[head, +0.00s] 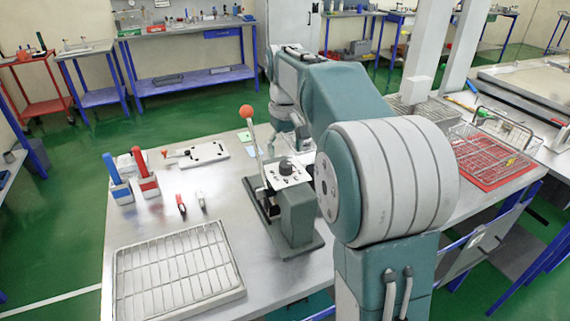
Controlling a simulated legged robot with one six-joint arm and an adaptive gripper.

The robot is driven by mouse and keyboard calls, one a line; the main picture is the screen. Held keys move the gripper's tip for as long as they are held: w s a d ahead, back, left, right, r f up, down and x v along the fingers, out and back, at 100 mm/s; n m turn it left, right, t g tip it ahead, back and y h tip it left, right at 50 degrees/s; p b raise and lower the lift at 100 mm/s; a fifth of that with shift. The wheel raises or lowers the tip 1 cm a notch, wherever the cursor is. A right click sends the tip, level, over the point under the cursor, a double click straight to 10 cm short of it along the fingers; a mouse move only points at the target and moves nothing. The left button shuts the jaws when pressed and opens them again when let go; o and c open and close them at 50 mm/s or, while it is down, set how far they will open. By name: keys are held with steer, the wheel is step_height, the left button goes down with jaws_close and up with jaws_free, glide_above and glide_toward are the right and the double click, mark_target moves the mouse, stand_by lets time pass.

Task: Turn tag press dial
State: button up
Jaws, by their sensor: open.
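The tag press (297,212) stands on the metal table near the middle of the head view. It has a grey body on a flat base and a lever with an orange ball (246,111) rising at its left. A dark round dial (286,166) sits on its light top panel; its pointer setting is too small to read. My gripper (297,145) hangs down behind the press and dial, apart from the dial in the picture. It is open and looks empty, though its fingertips are small and partly hidden.
A wire rack tray (178,275) lies at the front left. Blue (120,190) and red (147,184) holders, small red and white clips, and a white plate (196,154) are further back. A wire basket (492,152) on a red mat is at right. My arm covers the table's middle right.

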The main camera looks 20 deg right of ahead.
mark_target(286, 163)
step_height(286, 163, down, 4)
steer(key=shift+d+r, duration=0.1)
steer(key=shift+a+f, duration=0.2)
steer(key=shift+f, duration=0.2)
steer(key=shift+d, duration=0.1)
jaws_close()
